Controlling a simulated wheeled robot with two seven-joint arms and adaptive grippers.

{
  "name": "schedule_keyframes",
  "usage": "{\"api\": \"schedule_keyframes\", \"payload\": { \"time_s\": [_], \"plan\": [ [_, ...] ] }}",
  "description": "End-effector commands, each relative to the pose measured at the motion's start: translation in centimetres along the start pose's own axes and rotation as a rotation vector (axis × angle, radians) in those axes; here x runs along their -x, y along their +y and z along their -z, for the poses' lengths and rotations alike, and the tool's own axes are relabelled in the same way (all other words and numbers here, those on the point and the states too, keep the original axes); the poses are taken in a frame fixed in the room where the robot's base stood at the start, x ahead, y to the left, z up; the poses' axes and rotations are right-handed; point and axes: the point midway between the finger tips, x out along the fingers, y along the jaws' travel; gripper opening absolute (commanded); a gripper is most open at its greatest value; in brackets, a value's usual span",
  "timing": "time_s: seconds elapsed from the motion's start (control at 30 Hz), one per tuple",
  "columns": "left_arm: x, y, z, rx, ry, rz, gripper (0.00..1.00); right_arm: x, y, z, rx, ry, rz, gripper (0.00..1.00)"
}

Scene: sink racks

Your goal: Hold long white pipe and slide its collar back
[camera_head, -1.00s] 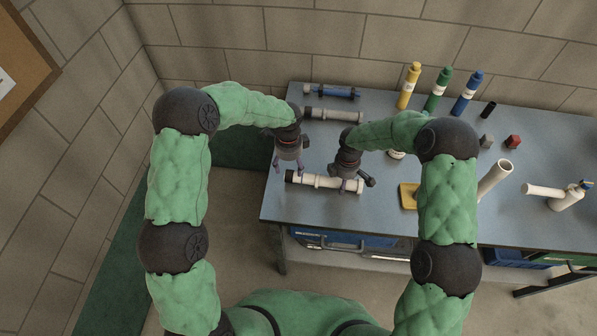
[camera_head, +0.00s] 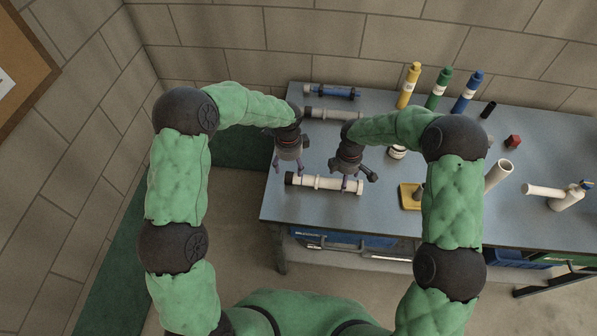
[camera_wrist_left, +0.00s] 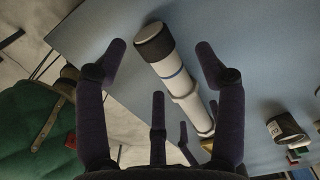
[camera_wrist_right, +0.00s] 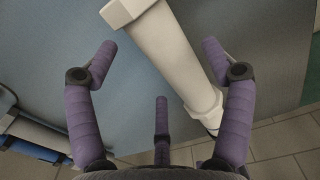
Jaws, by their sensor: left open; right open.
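The long white pipe (camera_head: 328,183) lies on its side near the front left of the bench, with a black end piece at its left end. In the left wrist view the black end (camera_wrist_left: 153,42) and a thin blue ring show on the pipe (camera_wrist_left: 178,80). My left gripper (camera_head: 287,167) is open just above and behind the black end. My right gripper (camera_head: 351,180) is open over the pipe's right part. In the right wrist view the white pipe (camera_wrist_right: 172,45) runs diagonally between the spread fingers, with thicker white sections at both ends.
A similar white pipe (camera_head: 335,115) and a blue tube (camera_head: 333,91) lie behind. Yellow (camera_head: 408,88), green (camera_head: 438,90) and blue (camera_head: 467,93) bottles stand at the back. A yellow pad (camera_head: 408,198) and white fittings (camera_head: 497,174) are to the right. The bench's front edge is close.

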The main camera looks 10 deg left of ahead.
Motion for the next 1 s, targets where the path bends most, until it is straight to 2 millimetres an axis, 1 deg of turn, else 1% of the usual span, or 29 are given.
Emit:
{"api": "schedule_keyframes", "payload": {
  "time_s": [0.03, 0.2, 0.3, 0.4, 0.5, 0.6, 0.87, 0.97, 1.0],
  "plan": [
    [0.0, 0.0, 0.0, 0.000, 0.000, 0.000, 0.70, 1.2, 0.1, 0.1, 0.001, 0.001, -0.006, 0.82],
    [0.0, 0.0, 0.0, 0.000, 0.000, 0.000, 0.70, 4.6, 0.1, 0.0, 0.001, 0.001, -0.005, 0.82],
    [0.0, 0.0, 0.0, 0.000, 0.000, 0.000, 0.70, 6.4, 0.1, 0.1, 0.002, 0.001, -0.003, 0.82],
    [0.0, 0.0, 0.0, 0.000, 0.000, 0.000, 0.70, 7.7, 0.1, 0.1, 0.002, 0.000, -0.002, 0.82],
    [0.0, 0.0, 0.0, 0.000, 0.000, 0.000, 0.70, 8.7, 0.0, 0.0, 0.001, 0.000, -0.001, 0.82],
    [0.0, 0.0, 0.0, 0.000, 0.000, 0.000, 0.70, 9.1, 0.0, 0.0, 0.001, 0.000, 0.000, 0.82],
    [0.1, 0.0, 0.0, 0.000, 0.000, 0.000, 0.70, 9.4, 0.0, 0.0, 0.002, 0.000, 0.000, 0.82],
    [0.9, 0.0, 0.0, 0.000, 0.000, 0.000, 0.70, 10.2, 0.0, 0.0, 0.002, 0.000, 0.000, 0.82],
    [1.6, 0.0, 0.0, 0.000, 0.000, 0.000, 0.70, 10.8, 0.0, 0.0, 0.001, 0.000, 0.000, 0.82]
  ]
}}
